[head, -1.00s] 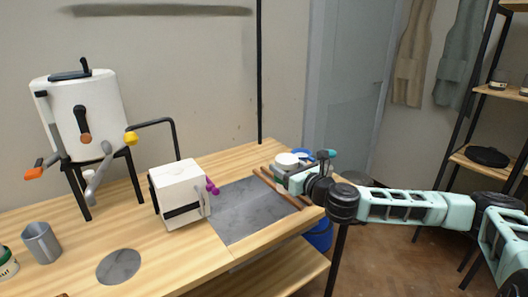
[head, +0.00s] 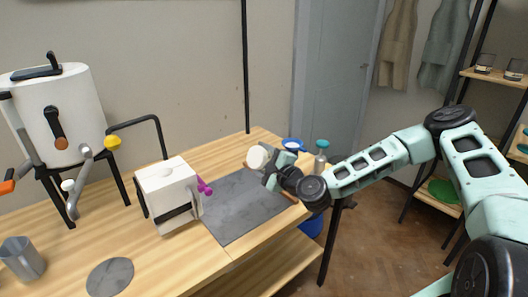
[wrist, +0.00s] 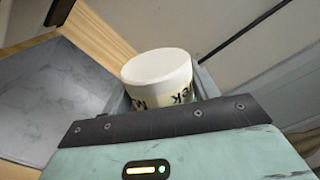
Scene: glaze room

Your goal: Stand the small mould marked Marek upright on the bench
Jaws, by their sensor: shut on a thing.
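The small mould (head: 257,158) is a white, cup-like cylinder. My gripper (head: 269,165) is shut on it near the far right end of the bench (head: 195,265). In the head view it appears tilted and raised off the bench, though the gap is hard to judge. In the wrist view the mould (wrist: 158,68) shows a pale round end and dark letters, partly cut off, that read like "ek" and "M". My gripper's jaws (wrist: 165,90) hide its lower part.
A grey slab (head: 240,210) lies bare in front of my gripper. A white box-shaped device (head: 168,190) with purple knobs stands left of it. A teal-capped bottle (head: 321,158) and blue-rimmed container (head: 293,144) are behind my gripper. A white urn (head: 55,120) stands far left.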

